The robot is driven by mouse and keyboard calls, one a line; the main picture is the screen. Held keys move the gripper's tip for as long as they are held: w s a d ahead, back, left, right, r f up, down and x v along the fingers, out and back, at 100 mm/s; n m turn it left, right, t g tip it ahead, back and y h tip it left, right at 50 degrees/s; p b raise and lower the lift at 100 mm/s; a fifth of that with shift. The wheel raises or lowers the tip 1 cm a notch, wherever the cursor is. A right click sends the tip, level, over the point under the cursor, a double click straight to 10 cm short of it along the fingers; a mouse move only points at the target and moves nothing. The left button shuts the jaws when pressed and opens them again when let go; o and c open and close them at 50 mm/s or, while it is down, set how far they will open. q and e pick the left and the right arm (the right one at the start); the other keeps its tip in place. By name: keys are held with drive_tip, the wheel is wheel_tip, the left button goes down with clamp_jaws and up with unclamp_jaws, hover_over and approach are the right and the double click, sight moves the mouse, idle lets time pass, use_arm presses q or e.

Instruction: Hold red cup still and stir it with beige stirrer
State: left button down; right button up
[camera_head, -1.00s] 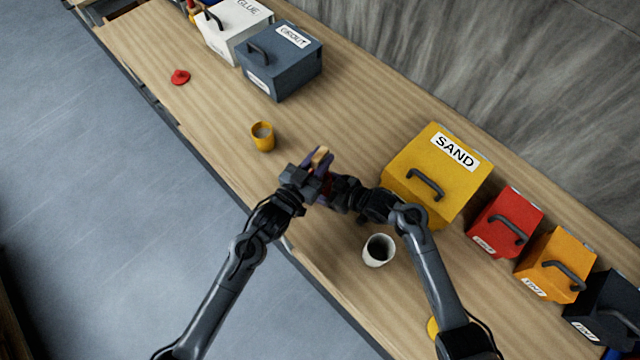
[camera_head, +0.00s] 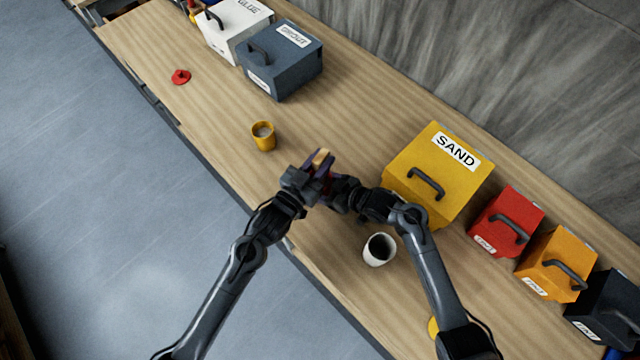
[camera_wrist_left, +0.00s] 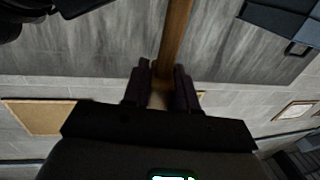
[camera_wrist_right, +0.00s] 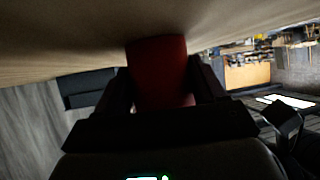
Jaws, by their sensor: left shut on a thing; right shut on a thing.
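My left gripper (camera_head: 312,174) is shut on the beige stirrer (camera_head: 321,156), whose top end sticks up above the fingers in the head view. In the left wrist view the stirrer (camera_wrist_left: 175,38) is a brown rod between the two dark fingers (camera_wrist_left: 160,88). My right gripper (camera_wrist_right: 163,92) is shut on the red cup (camera_wrist_right: 160,68), with one finger on each side of it in the right wrist view. In the head view the grippers are close together and hide nearly all of the cup. I cannot see the stirrer's lower end or the cup's inside.
A yellow cup (camera_head: 263,137) stands to the left and a white cup (camera_head: 379,250) below my right forearm. The yellow SAND box (camera_head: 436,174) is close to my right arm. A red lid-like piece (camera_head: 181,77) lies at the upper left. The bench between is clear.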

use_arm(q)
drive_tip(key=shift+d, duration=0.1)
use_arm(e)
drive_tip(key=shift+d, duration=0.1)
use_arm(q)
drive_tip(key=shift+r, duration=0.1)
drive_tip(key=shift+r, duration=5.7)
use_arm(e)
drive_tip(key=o, duration=0.9)
drive_tip(key=shift+c, duration=0.2)
